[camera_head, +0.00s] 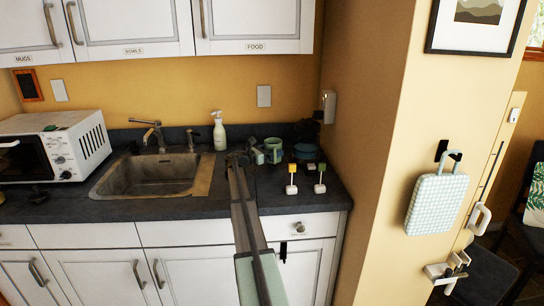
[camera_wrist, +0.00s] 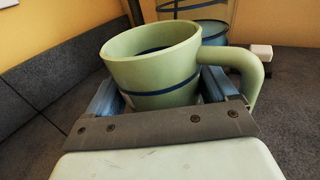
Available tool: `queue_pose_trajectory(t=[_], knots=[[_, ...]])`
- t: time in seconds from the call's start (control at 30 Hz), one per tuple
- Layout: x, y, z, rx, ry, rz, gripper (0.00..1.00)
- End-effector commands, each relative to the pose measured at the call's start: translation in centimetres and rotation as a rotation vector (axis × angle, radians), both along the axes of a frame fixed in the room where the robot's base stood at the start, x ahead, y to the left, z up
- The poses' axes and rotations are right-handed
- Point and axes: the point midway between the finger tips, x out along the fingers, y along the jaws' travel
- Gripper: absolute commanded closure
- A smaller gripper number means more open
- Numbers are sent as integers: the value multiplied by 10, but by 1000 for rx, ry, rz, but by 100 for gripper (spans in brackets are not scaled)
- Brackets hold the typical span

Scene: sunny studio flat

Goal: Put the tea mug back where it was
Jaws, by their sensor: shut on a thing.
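The tea mug (camera_wrist: 150,68) is pale green with a dark blue stripe, and its handle points right in the wrist view. My gripper (camera_wrist: 160,92) is shut on the mug, with one blue finger on each side of its body. The mug stands roughly upright. In the head view the mug (camera_head: 274,147) is over the counter right of the sink, with my gripper (camera_head: 258,156) at its left. I cannot tell whether its base touches the counter. The mug's lower part is hidden by the gripper in the wrist view.
A blue round vessel (camera_head: 306,152) stands right of the mug. The sink (camera_head: 150,176), soap bottle (camera_head: 220,132) and white oven (camera_head: 52,146) lie to the left. A wall bounds the counter's right side.

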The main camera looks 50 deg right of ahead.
Motion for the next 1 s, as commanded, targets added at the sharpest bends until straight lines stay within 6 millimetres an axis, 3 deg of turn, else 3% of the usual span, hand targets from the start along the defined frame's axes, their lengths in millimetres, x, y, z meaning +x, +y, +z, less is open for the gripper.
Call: queue_pose_trajectory(t=[0.17, 0.57, 0.6, 0.73, 1.0], knots=[[0, 0, -19, -1, 1, 0, 65], [0, 0, -23, -1, 1, 0, 65], [0, 0, -23, 0, 0, 0, 11], [0, 0, -23, 0, 0, 0, 0], [0, 0, -22, 0, 0, 0, 0]])
